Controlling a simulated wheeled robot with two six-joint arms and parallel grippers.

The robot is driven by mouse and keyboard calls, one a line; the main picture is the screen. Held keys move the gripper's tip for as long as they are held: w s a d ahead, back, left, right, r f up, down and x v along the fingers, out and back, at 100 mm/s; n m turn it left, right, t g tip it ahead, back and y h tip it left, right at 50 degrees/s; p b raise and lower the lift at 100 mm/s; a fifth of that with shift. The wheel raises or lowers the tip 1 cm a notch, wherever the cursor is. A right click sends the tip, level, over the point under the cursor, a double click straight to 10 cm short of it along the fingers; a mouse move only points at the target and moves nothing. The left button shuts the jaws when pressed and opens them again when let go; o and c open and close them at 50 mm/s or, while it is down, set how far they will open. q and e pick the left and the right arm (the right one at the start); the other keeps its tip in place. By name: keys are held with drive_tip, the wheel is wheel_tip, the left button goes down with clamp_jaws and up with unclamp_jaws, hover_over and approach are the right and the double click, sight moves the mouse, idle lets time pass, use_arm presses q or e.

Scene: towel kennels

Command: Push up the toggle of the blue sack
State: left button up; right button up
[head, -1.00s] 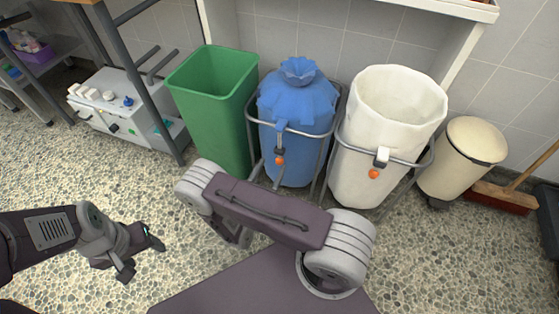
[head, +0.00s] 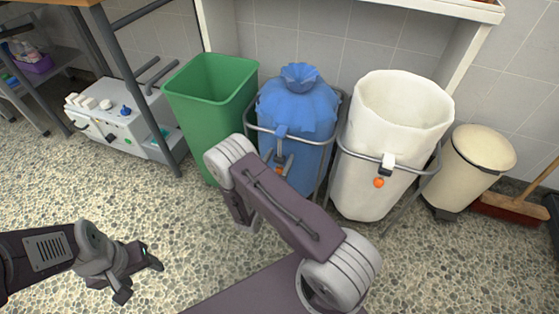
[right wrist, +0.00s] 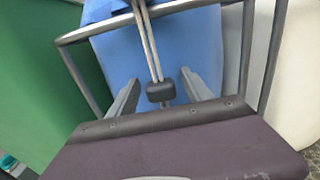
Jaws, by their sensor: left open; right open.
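The blue sack (head: 298,110) hangs in a grey tube stand, its top gathered into a ruffled neck. In the right wrist view, a pale double cord runs down the front of the sack (right wrist: 205,50) to a small dark toggle (right wrist: 160,92). My right gripper (right wrist: 160,94) is open, one finger on each side of the toggle, with gaps showing on both sides. In the head view my right arm partly covers the sack's lower front; an orange piece shows there. My left gripper (head: 140,278) is open and empty, low over the floor at left.
A green bin (head: 210,100) stands left of the sack. A white sack (head: 385,125) in a similar stand is at its right, with a cream pedal bin (head: 468,165) and a broom (head: 510,207) beyond. A white appliance (head: 105,115) stands at left. Speckled floor is open at lower left.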

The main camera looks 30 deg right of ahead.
clamp_jaws()
idle(1.4)
